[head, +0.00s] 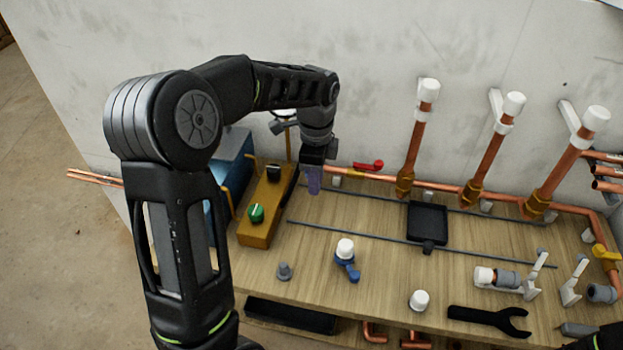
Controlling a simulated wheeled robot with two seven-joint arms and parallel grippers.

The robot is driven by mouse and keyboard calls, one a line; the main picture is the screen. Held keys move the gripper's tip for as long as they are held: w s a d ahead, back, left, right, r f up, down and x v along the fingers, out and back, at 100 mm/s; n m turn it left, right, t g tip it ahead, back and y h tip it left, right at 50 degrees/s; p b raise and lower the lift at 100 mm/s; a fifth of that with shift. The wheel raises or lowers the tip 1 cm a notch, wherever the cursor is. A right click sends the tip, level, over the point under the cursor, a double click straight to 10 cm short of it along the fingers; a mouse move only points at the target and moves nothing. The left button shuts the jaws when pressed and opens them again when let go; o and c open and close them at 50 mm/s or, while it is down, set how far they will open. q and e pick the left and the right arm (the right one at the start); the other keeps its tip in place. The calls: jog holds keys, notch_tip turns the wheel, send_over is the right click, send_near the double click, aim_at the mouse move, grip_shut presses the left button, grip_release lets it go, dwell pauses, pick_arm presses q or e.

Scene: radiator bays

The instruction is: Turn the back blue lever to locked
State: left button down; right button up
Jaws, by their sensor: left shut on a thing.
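My left gripper (314,182) comes down at the back left of the wooden bench and is shut, its fingers pointing down. The back blue lever is hidden at the fingertips, so its angle cannot be told; only a purplish-blue patch shows there. A second blue lever (349,268) with a white cap (345,248) stands nearer the front, clear of the gripper.
A yellow box with a green knob (257,213) stands left of the gripper. A red lever (369,166) sits on the copper pipe behind it. A black tray (427,223) and a dark wrench (490,319) lie to the right. Upright copper pipes (418,130) line the wall.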

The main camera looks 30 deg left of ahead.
pick_arm(q)
jog(key=shift+w+d+n, duration=0.3)
jog(key=shift+n, duration=0.35)
jog(key=shift+w+d+n, duration=0.25)
jog(key=shift+n, duration=0.4)
jog(key=c, duration=1.3)
grip_release()
jog(key=shift+o, duration=0.2)
notch_tip(320, 180, up, 8)
jog(key=b, duration=0.1)
jog(key=shift+f, duration=0.1)
